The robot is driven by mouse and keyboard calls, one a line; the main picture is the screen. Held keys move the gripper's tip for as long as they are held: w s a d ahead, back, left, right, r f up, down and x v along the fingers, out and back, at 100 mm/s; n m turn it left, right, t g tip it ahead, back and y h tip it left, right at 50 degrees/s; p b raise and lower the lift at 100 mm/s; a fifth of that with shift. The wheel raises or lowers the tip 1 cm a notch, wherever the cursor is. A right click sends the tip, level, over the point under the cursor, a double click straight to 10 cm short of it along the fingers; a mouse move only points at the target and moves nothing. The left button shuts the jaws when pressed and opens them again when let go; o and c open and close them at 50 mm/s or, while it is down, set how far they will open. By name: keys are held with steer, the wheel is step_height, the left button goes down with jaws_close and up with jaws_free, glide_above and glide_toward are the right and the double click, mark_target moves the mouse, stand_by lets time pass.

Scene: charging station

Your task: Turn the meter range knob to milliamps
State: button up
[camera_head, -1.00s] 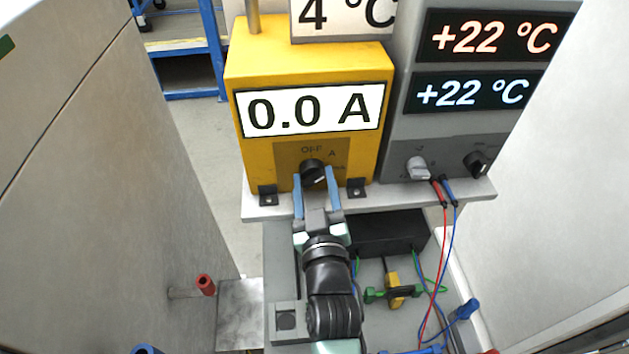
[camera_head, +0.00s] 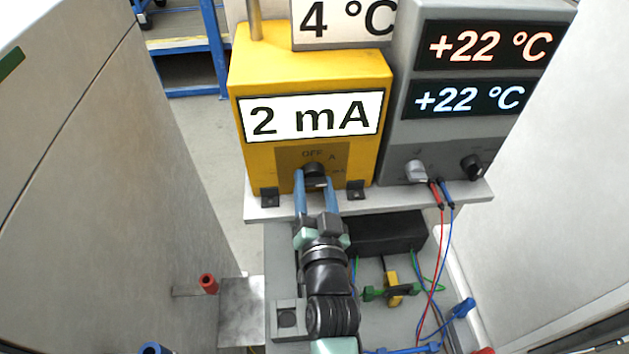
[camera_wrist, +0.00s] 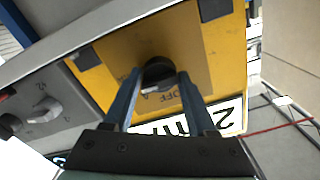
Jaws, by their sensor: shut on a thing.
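The yellow meter (camera_head: 260,75) stands on a grey shelf. Its white display (camera_head: 310,117) reads 2 mA. Its black range knob (camera_head: 314,169) is low on the front face, below the OFF and A marks. My gripper (camera_head: 316,181) reaches up to the knob from below, and its two blue fingers are shut on the knob's sides. In the wrist view, the knob (camera_wrist: 158,72) sits between the fingertips with its pale pointer mark partly showing. The fingers hide part of the dial marks.
A grey unit (camera_head: 400,150) with two +22 °C displays and two knobs stands right of the meter. Red and blue leads hang from it. A black box (camera_head: 390,232) and a yellow-green plug (camera_head: 392,289) lie below. Pale walls close in on both sides.

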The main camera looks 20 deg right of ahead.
steer(key=shift+m, duration=0.9)
steer(key=o, duration=1.4)
steer(key=shift+c, duration=0.2)
steer(key=b+v, duration=0.3)
steer(key=v, duration=1)
steer(key=shift+b, duration=0.3)
